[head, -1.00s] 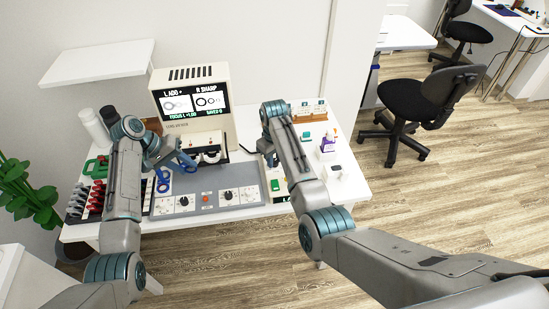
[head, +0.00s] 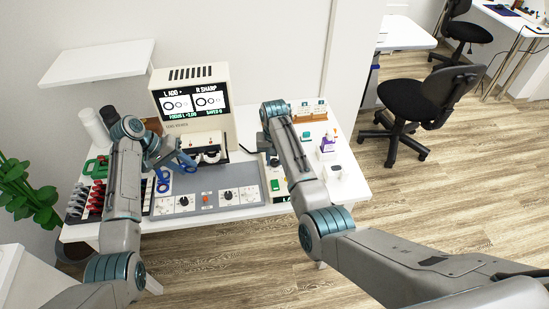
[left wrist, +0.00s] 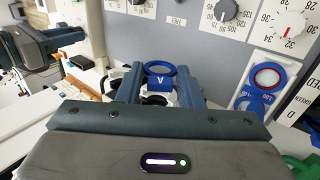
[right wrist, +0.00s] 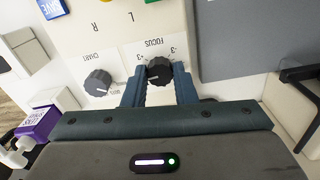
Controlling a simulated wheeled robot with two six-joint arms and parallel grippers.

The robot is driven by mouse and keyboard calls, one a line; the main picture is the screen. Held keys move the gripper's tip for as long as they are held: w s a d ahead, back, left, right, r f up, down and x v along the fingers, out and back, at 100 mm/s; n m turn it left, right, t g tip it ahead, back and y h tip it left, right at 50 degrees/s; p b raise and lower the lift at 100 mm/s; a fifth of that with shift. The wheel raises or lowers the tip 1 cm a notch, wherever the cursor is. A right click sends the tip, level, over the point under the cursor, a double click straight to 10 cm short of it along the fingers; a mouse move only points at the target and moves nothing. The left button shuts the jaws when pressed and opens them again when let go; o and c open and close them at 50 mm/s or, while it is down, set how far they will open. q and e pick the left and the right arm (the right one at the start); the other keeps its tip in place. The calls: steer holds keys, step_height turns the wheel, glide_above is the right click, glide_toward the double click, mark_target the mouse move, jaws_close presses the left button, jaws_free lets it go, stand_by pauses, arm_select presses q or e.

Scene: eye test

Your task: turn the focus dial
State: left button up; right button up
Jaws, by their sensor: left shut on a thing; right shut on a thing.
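In the right wrist view the black focus dial (right wrist: 159,69) sits on a white panel marked FOCUS. My right gripper (right wrist: 160,80) is shut on it, a finger on each side. In the head view the right arm hides this dial. The tester's screen (head: 193,101) reads L ADD + and R SHARP, with distinct ring pictures on both sides. The focus figure below them is too small to read surely.
A grey dial board (head: 207,199) lies at the table front. A blue lens ring (head: 163,186) is at its back left. A chart dial (right wrist: 98,83) sits beside the focus dial. A purple bottle (head: 327,146) stands at the right. A rack with red-handled pieces (head: 97,192) is at the left.

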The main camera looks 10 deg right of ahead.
mark_target(274, 160)
stand_by(0.4)
steer(key=o, duration=1)
step_height(274, 160, up, 12)
steer(key=shift+f, duration=0.1)
stand_by(0.3)
